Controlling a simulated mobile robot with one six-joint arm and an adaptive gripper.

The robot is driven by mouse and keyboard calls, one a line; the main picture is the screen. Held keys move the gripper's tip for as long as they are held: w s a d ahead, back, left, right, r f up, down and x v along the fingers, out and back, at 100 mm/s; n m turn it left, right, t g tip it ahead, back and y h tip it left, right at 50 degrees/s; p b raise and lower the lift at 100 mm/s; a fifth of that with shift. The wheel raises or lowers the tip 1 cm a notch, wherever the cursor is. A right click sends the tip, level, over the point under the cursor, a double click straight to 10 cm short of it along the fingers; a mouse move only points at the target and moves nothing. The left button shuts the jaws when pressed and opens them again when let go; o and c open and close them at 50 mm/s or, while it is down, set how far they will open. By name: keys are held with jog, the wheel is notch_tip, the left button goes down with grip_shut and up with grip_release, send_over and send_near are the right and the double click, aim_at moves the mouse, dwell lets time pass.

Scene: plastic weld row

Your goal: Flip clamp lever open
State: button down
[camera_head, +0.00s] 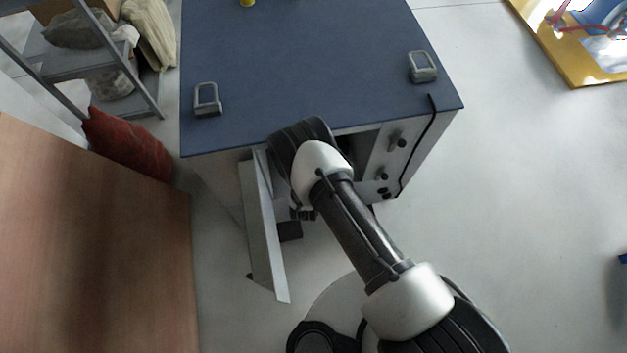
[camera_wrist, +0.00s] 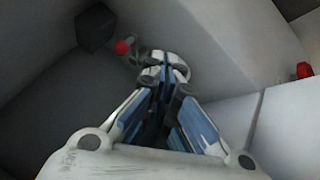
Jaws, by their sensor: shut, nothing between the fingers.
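In the wrist view a small clamp with a red-tipped lever (camera_wrist: 122,47) shows just beyond and left of my fingertips. A grey metal part lies beside the red tip, partly hidden behind the fingers. My gripper (camera_wrist: 165,68) is shut and empty, its blue and grey fingers together. I cannot tell whether the fingertips touch the clamp. A second red-tipped part (camera_wrist: 304,70) sits at the right edge on a light surface. In the head view my arm hides the gripper and the clamp at the front of the blue-topped cabinet (camera_head: 310,60).
The cabinet's door (camera_head: 262,230) stands open toward me, left of my arm. A front panel with knobs (camera_head: 396,140) and a black cable is on the right. A wooden table (camera_head: 90,240) stands close on the left.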

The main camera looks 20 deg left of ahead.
jog(key=b+x, duration=0.3)
jog(key=x, duration=0.5)
jog(key=shift+s+d, duration=0.1)
jog(key=shift+w+d+r, duration=0.15)
jog(key=shift+w+d, duration=0.1)
jog(key=shift+w, duration=0.3)
jog(key=shift+w+d+r, duration=0.15)
jog(key=shift+w+d, duration=0.1)
jog(key=shift+w, duration=0.35)
jog(key=shift+w+d+r+b, duration=0.2)
jog(key=shift+w+d+b, duration=0.15)
jog(key=shift+w, duration=0.3)
